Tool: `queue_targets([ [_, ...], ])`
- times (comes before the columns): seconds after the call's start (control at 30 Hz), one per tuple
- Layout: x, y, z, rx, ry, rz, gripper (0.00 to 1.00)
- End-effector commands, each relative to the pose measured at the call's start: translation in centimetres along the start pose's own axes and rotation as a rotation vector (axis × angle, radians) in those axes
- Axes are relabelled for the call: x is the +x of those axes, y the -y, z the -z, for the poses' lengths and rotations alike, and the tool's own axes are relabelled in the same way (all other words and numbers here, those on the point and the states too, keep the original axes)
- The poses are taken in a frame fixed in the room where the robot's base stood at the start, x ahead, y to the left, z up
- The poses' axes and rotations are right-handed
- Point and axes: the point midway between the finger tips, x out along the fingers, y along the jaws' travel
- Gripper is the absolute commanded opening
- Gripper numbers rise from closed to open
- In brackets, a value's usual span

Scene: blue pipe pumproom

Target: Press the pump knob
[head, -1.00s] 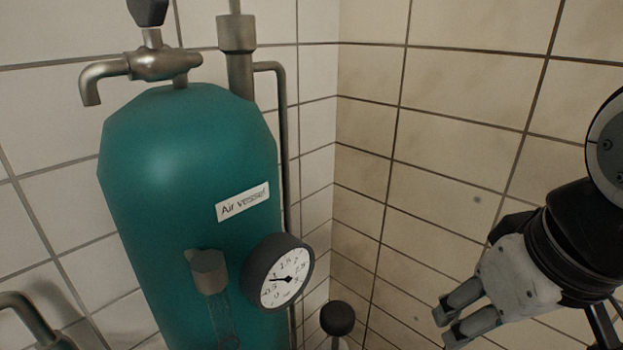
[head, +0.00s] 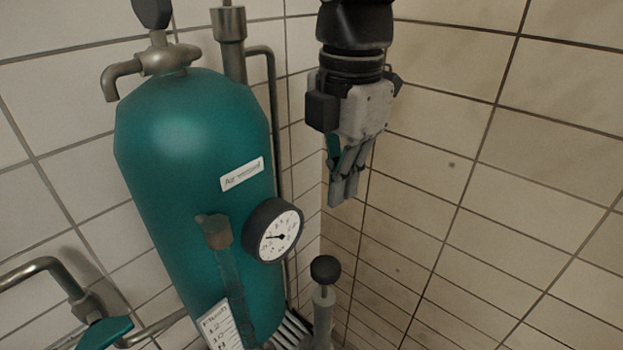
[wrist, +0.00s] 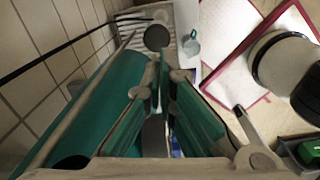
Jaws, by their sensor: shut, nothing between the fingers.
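The pump knob (head: 325,269) is a dark round ball on top of a grey upright rod (head: 323,312), at the lower middle of the head view. It also shows as a dark ball (wrist: 157,37) near the top of the wrist view, beyond the fingertips. My gripper (head: 342,203) points down above the knob and slightly to its right in the head view, with a clear gap between them. Its fingers are shut and empty.
A teal air vessel (head: 190,130) with a round gauge (head: 272,230) and a tap (head: 165,58) stands left of the knob. Tiled walls meet in a corner behind. A bent pipe (head: 40,265) is at lower left.

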Motion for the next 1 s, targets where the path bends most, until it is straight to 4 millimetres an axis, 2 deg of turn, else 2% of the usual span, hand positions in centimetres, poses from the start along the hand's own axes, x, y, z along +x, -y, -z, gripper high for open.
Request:
queue_targets([
  [0.2,-0.1,-1.1,0.8,-0.153,-0.005,0.025,0.00],
  [0.67,0.3,-1.1,0.9,-0.164,-0.006,0.026,0.00],
  [0.77,1.3,-1.1,0.9,-0.164,-0.006,0.028,0.00],
  [1.0,5.7,-0.9,1.0,-0.164,-0.006,0.030,0.00],
])
